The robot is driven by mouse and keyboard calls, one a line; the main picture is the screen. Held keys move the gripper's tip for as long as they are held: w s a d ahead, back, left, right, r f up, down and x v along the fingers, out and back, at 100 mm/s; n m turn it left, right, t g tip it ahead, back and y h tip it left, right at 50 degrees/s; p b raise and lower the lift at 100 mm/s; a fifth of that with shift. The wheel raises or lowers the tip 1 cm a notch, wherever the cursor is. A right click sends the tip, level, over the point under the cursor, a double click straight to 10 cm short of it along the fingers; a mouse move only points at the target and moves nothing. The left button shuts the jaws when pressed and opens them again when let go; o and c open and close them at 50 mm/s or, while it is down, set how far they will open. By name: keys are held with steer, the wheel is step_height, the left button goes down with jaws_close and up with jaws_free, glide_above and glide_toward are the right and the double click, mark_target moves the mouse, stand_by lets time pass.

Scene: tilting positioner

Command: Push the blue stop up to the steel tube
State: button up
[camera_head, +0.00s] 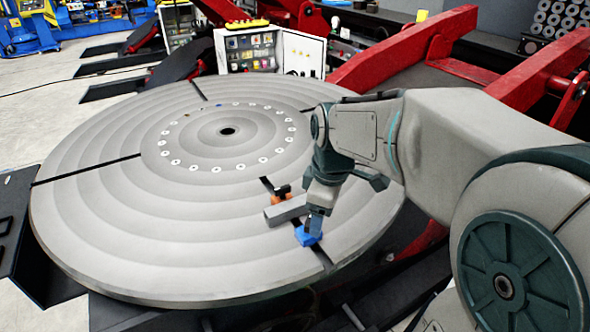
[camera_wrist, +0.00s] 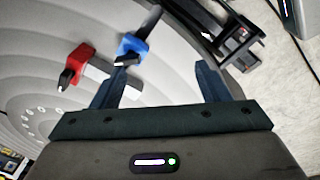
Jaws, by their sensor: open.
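The blue stop (camera_head: 306,238) sits over a radial slot of the round grey table, near its front right edge. The short grey steel tube (camera_head: 286,209) lies across this slot, inward of the blue stop, with a small gap between them. An orange-red stop (camera_head: 282,191) is on the tube's other side. My gripper (camera_head: 316,224) is low over the table beside the blue stop. In the wrist view, its fingers (camera_wrist: 161,66) are apart with nothing between them. The blue stop (camera_wrist: 132,46) shows just beyond the left finger's tip; I cannot tell whether they touch.
The round table (camera_head: 90,215) has several radial slots and a ring of pale holes around its centre. Red machine arms (camera_head: 400,50) rise behind it on the right. An open cabinet (camera_head: 270,50) stands at the back. The table's left side is clear.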

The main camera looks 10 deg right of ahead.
mark_target(308, 232)
steer(key=w+f+n, duration=0.1)
steer(key=w+n, duration=0.2)
steer(key=w+f+n, duration=0.1)
steer(key=w+n, duration=0.2)
steer(key=w+f+n+g, duration=0.1)
steer(key=w+n, duration=0.2)
steer(key=shift+f, duration=0.25)
steer(key=shift+w+f+n, duration=0.3)
steer(key=shift+w+n, duration=0.15)
steer(key=shift+n, duration=0.05)
step_height(308, 232, down, 14)
steer(key=shift+r+p, duration=0.15)
steer(key=shift+p, duration=0.35)
steer(key=c, duration=1.5)
